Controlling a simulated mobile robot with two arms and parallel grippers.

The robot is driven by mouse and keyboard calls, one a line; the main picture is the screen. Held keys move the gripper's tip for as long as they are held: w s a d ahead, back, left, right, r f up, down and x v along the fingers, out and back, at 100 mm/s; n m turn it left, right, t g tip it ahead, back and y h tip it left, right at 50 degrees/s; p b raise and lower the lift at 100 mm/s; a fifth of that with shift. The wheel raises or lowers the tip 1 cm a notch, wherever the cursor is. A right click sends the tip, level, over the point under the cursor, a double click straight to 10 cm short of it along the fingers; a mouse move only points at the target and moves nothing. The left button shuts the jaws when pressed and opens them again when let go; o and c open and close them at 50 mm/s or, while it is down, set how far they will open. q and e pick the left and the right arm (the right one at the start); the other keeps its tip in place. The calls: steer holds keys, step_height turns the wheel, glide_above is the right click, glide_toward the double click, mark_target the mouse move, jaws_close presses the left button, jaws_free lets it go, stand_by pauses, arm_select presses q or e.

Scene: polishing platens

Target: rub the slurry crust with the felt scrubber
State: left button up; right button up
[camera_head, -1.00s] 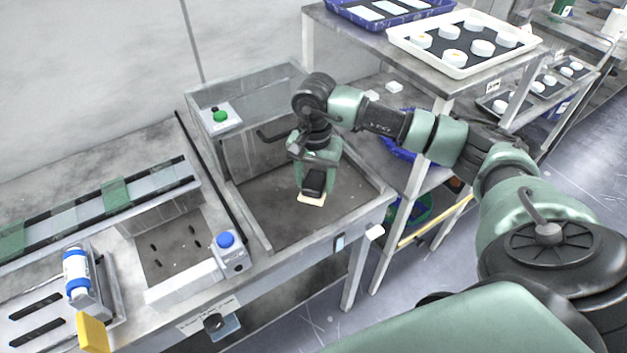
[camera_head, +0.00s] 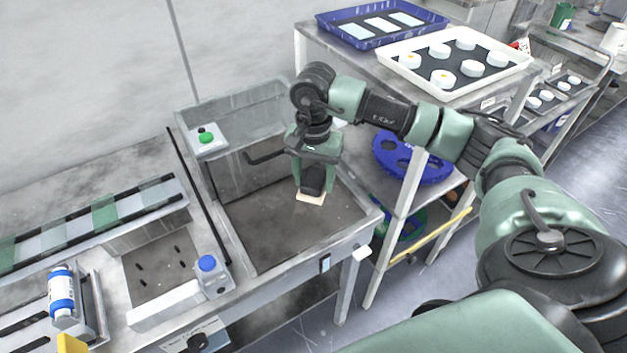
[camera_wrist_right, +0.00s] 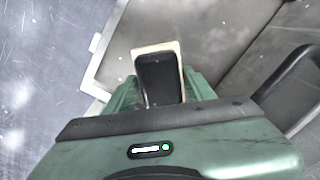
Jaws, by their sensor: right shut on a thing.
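My right gripper (camera_head: 316,182) reaches down into the grey metal basin (camera_head: 262,243) and is shut on the felt scrubber. The scrubber has a black grip and a pale, cream pad (camera_head: 310,198) underneath. In the right wrist view the scrubber (camera_wrist_right: 160,78) stands between the green fingers, with the pad edge showing past the black grip. The pad is at or close above the basin floor; I cannot tell if it touches. The basin floor is dull and brownish grey. I cannot make out a distinct slurry crust, and the scrubber and gripper cover part of the floor. My left gripper is not in view.
A green button box (camera_head: 206,139) sits on the basin's back left corner, and a dark faucet-like bar (camera_head: 264,158) juts out near the gripper. A white tray of pucks (camera_head: 455,62) is on the back right shelf.

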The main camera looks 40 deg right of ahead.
steer(key=shift+r+p, duration=0.3)
steer(key=shift+r, duration=0.8)
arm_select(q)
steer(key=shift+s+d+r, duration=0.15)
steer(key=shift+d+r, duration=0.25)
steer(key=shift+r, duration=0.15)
arm_select(e)
steer(key=shift+a, duration=0.1)
